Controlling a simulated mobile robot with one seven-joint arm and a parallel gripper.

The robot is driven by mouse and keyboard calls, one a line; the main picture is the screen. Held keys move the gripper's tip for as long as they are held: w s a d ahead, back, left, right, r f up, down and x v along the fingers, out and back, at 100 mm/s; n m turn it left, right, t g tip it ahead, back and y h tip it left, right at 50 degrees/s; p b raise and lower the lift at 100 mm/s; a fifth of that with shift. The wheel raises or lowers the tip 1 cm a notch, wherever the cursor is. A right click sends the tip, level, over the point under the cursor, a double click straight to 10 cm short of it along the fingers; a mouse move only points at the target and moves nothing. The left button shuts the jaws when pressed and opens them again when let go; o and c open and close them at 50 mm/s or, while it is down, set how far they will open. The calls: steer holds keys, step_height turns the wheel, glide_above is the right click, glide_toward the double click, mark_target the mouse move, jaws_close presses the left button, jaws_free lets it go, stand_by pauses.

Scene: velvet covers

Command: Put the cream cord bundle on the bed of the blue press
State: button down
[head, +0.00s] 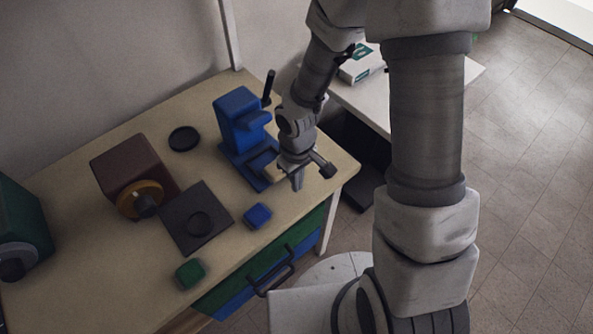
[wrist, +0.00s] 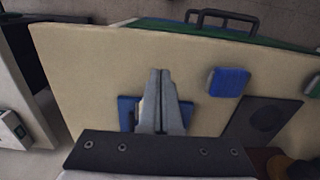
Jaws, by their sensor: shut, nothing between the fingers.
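The blue press (head: 239,122) stands on the table, with its flat bed at the front right and a dark lever at its back right. My gripper (head: 298,184) is shut, pointing down over or just beside the right edge of the bed. In the wrist view my closed fingers (wrist: 160,76) cover the middle of the blue base (wrist: 127,108), which shows on both sides of them. A small pale patch (head: 271,172) shows by the bed beside my gripper; I cannot tell whether it is the cream cord bundle. No cord bundle is otherwise clearly visible.
A blue block (head: 257,215), a green block (head: 190,273), a dark square plate (head: 190,233), a black disc (head: 184,138) and a brown box with a yellow dial (head: 130,166) are on the table. A green machine (head: 22,232) stands far left. Drawers (head: 262,276) lie below the front edge.

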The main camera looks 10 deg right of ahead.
mark_target(276, 170)
step_height(276, 170, down, 2)
steer(key=shift+f, duration=0.25)
steer(key=shift+w+a+r, duration=0.2)
steer(key=shift+w+a, duration=0.5)
steer(key=shift+w, duration=0.35)
steer(key=shift+w+a, duration=0.45)
steer(key=shift+w, duration=0.15)
steer(key=shift+w+a, duration=0.65)
steer(key=shift+w, duration=0.35)
steer(key=shift+s, duration=0.1)
